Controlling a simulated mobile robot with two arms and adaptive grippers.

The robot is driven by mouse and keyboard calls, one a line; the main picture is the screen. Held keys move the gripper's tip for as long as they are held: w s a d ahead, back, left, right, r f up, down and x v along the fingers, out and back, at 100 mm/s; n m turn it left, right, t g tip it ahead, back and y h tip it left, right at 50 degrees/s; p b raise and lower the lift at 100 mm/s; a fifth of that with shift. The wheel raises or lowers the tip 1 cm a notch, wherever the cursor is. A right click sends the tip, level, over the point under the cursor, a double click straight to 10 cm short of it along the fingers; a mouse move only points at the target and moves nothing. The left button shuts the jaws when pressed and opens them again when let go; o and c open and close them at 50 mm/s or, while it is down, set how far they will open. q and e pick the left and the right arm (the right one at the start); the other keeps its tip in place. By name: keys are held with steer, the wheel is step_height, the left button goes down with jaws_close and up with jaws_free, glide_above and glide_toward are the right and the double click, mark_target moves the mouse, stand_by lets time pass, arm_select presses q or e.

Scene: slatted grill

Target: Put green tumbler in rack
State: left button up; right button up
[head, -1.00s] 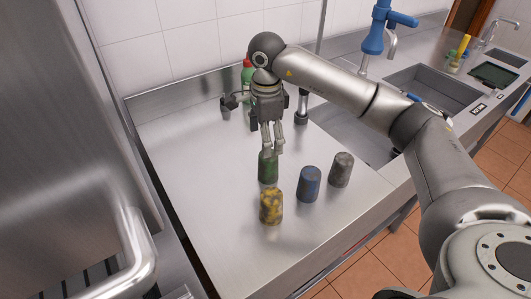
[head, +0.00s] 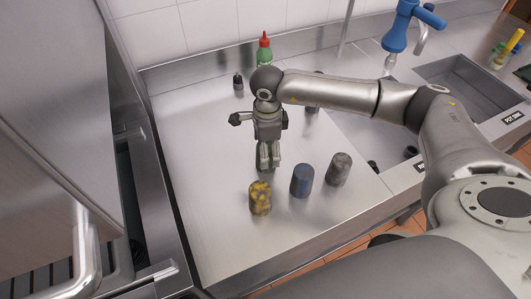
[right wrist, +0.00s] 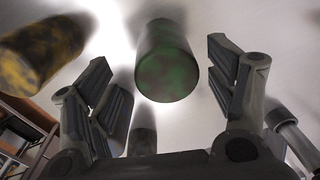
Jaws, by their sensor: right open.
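The green tumbler (right wrist: 166,62) stands on the steel counter (head: 205,180). In the right wrist view it lies between the two spread fingers of my right gripper (right wrist: 161,70), with a visible gap on both sides. In the head view my right gripper (head: 268,158) points down over the tumbler and hides most of it. The gripper is open and holds nothing. A slatted dark surface, perhaps the rack (head: 38,283), shows at the lower left, partly cut off. My left gripper is not in view.
A yellow mottled tumbler (head: 260,198), a blue tumbler (head: 302,180) and a grey tumbler (head: 338,169) stand close by. A red-capped green bottle (head: 264,52) stands at the back. A steel machine with a bar handle (head: 88,255) is at left. The counter's left part is clear.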

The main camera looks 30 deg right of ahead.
steer(key=f+p, duration=0.1)
steer(key=f, duration=0.1)
steer(key=f+p, duration=0.1)
steer(key=f, duration=0.1)
steer(key=shift+w, duration=0.2)
steer(key=shift+f+p, duration=0.3)
steer(key=shift+d+f, duration=0.1)
steer(key=shift+f, duration=0.1)
steer(key=c, duration=1.2)
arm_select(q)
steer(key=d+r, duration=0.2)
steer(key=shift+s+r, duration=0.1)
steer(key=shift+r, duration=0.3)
arm_select(e)
steer(key=shift+w+r, duration=0.1)
